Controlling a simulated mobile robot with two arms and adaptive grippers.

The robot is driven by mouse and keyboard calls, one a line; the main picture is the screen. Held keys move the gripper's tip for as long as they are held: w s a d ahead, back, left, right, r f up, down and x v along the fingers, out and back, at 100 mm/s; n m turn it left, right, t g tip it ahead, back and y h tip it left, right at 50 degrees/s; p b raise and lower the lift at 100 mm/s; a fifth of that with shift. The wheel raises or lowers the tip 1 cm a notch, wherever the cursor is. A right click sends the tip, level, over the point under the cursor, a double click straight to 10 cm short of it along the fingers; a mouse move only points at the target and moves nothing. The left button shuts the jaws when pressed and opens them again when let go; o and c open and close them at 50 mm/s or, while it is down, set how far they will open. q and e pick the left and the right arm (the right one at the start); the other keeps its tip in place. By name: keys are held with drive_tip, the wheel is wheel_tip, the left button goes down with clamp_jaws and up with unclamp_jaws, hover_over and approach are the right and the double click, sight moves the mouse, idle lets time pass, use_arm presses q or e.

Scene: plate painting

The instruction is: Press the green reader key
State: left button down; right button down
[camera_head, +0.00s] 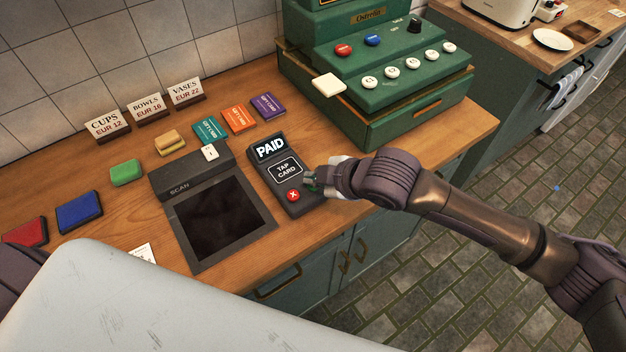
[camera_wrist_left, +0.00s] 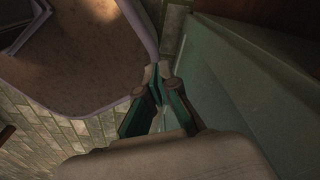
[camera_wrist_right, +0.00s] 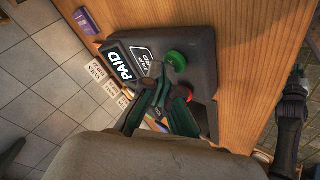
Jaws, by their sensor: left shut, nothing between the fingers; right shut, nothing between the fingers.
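The card reader (camera_head: 268,172) lies on the wooden counter with a lit PAID display, a TAP CARD pad and a red X key (camera_head: 293,195). My right gripper (camera_head: 311,182) is shut and empty over the reader's lower right, hiding most of the green key there. In the right wrist view the green key (camera_wrist_right: 176,61) shows clearly just beyond the shut fingertips (camera_wrist_right: 160,80). Whether they touch it I cannot tell. My left gripper (camera_wrist_left: 158,75) is shut and empty, away from the reader, beside a green panel in the left wrist view.
The scanner (camera_head: 219,221) sits left of the reader. The green cash register (camera_head: 395,75) stands behind right. Gift cards (camera_head: 238,119), price signs (camera_head: 107,125) and coloured blocks (camera_head: 79,212) occupy the counter. A pale panel (camera_head: 180,310) fills the near left foreground.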

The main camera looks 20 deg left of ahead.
drive_tip(key=shift+r+p, duration=0.65)
drive_tip(key=shift+r, duration=0.05)
wheel_tip(320, 180, up, 5)
drive_tip(key=p, duration=0.5)
drive_tip(key=shift+r, duration=0.1)
idle(0.5)
